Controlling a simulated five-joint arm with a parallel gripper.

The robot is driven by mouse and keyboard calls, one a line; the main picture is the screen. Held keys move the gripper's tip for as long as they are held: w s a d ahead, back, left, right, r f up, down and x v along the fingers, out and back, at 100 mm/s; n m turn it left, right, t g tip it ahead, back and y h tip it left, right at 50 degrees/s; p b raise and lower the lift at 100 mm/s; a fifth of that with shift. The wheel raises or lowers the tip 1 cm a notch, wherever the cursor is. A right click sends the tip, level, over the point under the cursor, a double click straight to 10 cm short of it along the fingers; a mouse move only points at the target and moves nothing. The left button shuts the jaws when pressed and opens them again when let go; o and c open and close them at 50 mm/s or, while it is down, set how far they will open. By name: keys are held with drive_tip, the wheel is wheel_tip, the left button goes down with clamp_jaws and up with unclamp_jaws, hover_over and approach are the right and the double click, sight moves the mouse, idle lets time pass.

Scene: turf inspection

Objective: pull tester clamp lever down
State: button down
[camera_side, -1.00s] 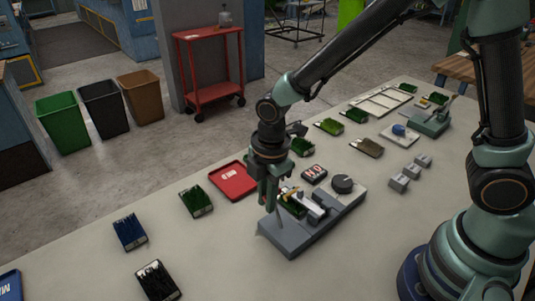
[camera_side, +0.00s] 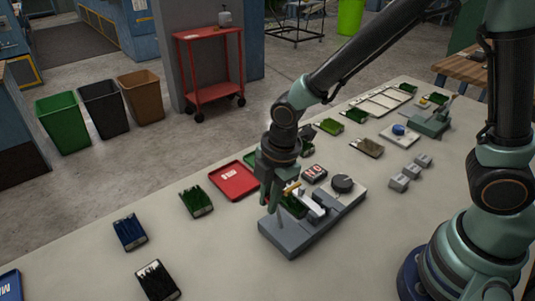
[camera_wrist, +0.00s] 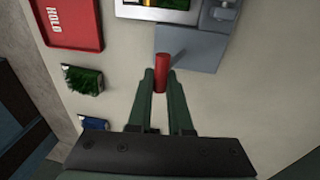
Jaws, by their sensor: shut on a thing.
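The pull tester (camera_side: 328,222) is a grey base with a black round dial (camera_side: 342,183) and a pale clamp part over a green turf sample; part of it shows at the top of the wrist view (camera_wrist: 188,47). My gripper (camera_side: 270,208) is at the tester's left end in the side view. In the wrist view my gripper (camera_wrist: 160,80) has its two fingers shut on a red cylinder, the lever grip (camera_wrist: 162,68), beside the grey base. The fingers hide the lever in the side view. A yellow piece (camera_side: 292,187) shows just right of the fingers.
A red tray marked HOLD (camera_wrist: 70,25) lies close by, also in the side view (camera_side: 235,192). Green (camera_side: 196,202), blue (camera_side: 130,232) and black turf samples (camera_side: 158,280) lie left on the table. Small grey blocks (camera_side: 400,182) lie right.

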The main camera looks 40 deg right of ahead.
drive_tip(key=c, duration=0.8)
unclamp_jaws()
drive_tip(key=shift+c, duration=0.2)
wheel_tip(320, 180, up, 12)
drive_tip(key=s, duration=0.1)
drive_tip(key=shift+s+d, duration=0.35)
drive_tip(key=s+d+r+m+t, duration=0.1)
drive_tip(key=d+r+m+t, duration=0.1)
drive_tip(key=d+m, duration=0.5)
drive_tip(key=s+d+r+m+t, duration=0.2)
drive_tip(key=d+r+m, duration=0.1)
drive_tip(key=d+m, duration=0.5)
drive_tip(key=m, duration=0.3)
drive_tip(key=shift+s+h, duration=0.3)
drive_tip(key=shift+h, duration=0.1)
